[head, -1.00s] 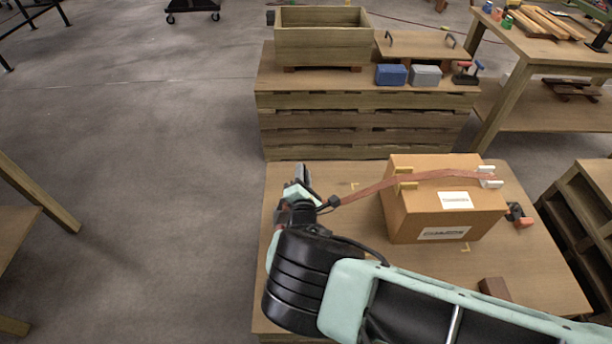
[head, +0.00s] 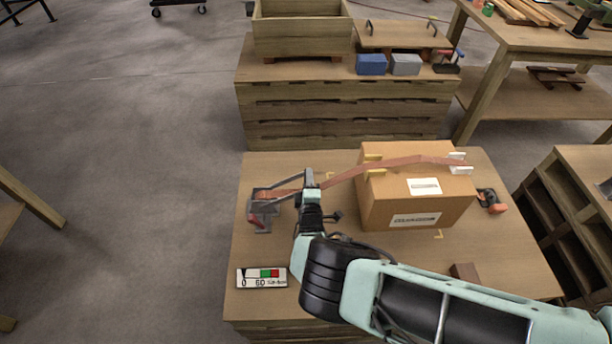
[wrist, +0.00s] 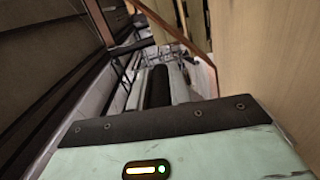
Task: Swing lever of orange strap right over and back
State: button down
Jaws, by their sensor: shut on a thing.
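The orange-brown strap (head: 345,176) runs from the ratchet (head: 262,203) at the table's left side up over the cardboard box (head: 415,208). The ratchet has grey metal sides and a red part low at its front. Its grey lever (head: 288,182) slants up to the right, towards the box. My gripper (head: 309,182) is shut on the lever's far end, between ratchet and box; the jaws hide that end. In the wrist view, the strap (wrist: 183,38) crosses above blurred metal parts, and the grip itself is unclear.
A gauge card (head: 262,278) with green and red fields lies at the table's front left. Yellow and white corner guards sit on the box. A small red-and-black item (head: 491,201) is right of the box; a brown block (head: 464,272) lies in front.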

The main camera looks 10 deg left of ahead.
jog(key=shift+f, duration=0.4)
jog(key=shift+s+a+f, duration=0.1)
jog(key=c, duration=1.3)
grip_release()
jog(key=s+d, duration=0.2)
jog(key=s, duration=0.6)
jog(key=s+d, duration=0.1)
jog(key=s, duration=0.8)
jog(key=shift+d, duration=0.35)
